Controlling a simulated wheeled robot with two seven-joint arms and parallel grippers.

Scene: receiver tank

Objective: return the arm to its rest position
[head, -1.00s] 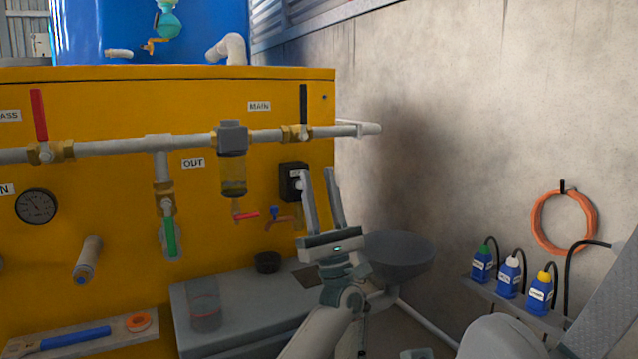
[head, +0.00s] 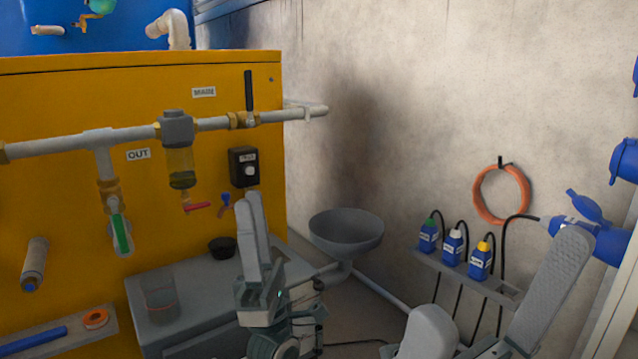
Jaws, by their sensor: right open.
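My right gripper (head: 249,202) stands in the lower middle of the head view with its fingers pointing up. It is open and seen nearly side-on, so the fingers partly overlap. Nothing shows between them. It appears in front of the grey bench (head: 205,292) and just left of the grey funnel basin (head: 346,234); I see no contact. Pale links of my arm show at the lower right. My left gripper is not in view.
The yellow panel (head: 60,190) carries a grey pipe (head: 60,145), a filter bowl (head: 180,165) and valves. A clear beaker (head: 160,302) and a black cup (head: 222,247) stand on the bench. Blue bottles (head: 452,248) and an orange coil (head: 476,200) are along the wall.

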